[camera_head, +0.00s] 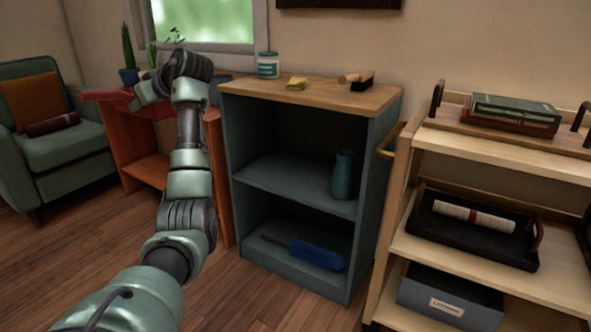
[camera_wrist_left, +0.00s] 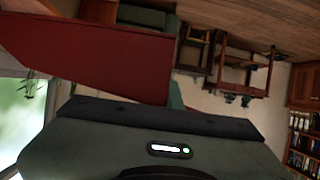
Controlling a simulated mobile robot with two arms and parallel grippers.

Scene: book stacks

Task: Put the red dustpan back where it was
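The red dustpan (camera_head: 108,95) shows in the head view at the left, at the height of the orange-red side table's top. My left gripper (camera_head: 140,98) is at its right end and looks shut on it; the fingertips are mostly hidden by my own wrist. In the left wrist view the dustpan (camera_wrist_left: 95,52) is a large dark red sheet reaching from the gripper's edge to the upper left. I cannot tell whether it touches the side table (camera_head: 134,140). My right gripper is not in view.
A grey-blue shelf unit (camera_head: 228,150) holds a white jar (camera_head: 268,65), yellow cloth (camera_head: 298,83) and wooden-handled brush (camera_head: 357,79) on top. Inside are a teal vase (camera_head: 343,175) and a blue item (camera_head: 316,254). A wooden cart (camera_head: 480,148) stands right, a green armchair (camera_head: 52,147) left.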

